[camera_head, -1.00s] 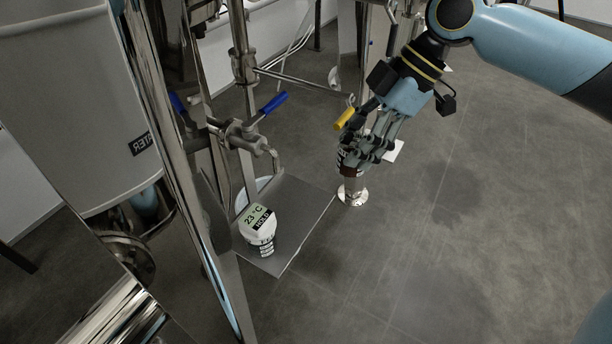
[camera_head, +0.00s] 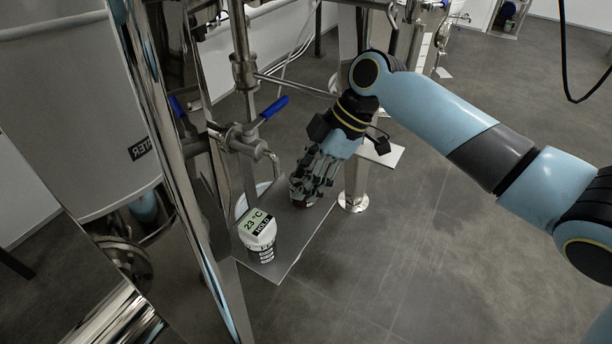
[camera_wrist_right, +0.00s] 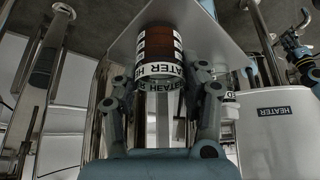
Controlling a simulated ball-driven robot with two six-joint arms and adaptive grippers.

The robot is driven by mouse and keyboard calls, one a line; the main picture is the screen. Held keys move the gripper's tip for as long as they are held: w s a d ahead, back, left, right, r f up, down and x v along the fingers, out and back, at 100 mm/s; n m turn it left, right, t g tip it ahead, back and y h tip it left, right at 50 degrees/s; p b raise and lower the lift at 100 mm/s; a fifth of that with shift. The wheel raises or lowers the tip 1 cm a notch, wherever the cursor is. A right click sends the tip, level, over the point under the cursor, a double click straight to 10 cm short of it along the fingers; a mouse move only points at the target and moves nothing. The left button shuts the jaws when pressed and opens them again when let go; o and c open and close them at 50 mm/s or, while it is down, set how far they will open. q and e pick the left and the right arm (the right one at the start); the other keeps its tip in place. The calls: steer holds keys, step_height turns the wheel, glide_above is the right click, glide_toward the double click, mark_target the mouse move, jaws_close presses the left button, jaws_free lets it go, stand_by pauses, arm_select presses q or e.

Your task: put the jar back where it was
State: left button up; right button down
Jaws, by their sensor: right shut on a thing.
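My right gripper (camera_head: 308,192) is shut on the jar, over the far right part of a grey metal shelf plate (camera_head: 283,262). In the head view the fingers hide most of the jar. In the right wrist view the jar (camera_wrist_right: 160,48) has dark brown contents, a black-and-white striped label and a band reading HEATER. The gripper (camera_wrist_right: 160,100) has its fingers on both sides of it. I cannot tell whether the jar touches the plate. A white-topped container (camera_head: 258,228) with a display reading 23 °C HOLD stands on the plate, left of the gripper. My left gripper is not in view.
A blue-handled valve (camera_head: 273,107) and its pipe stand left of the gripper, at the plate's back. A large grey tank (camera_head: 70,110) and a shiny steel post fill the left. A steel leg (camera_head: 354,185) stands right of the plate. The floor at the right is clear.

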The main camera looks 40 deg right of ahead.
steer(key=shift+f, duration=0.15)
steer(key=c, duration=0.7)
jaws_free()
steer(key=shift+r, duration=0.2)
steer(key=v, duration=1.2)
steer(key=shift+s, duration=0.1)
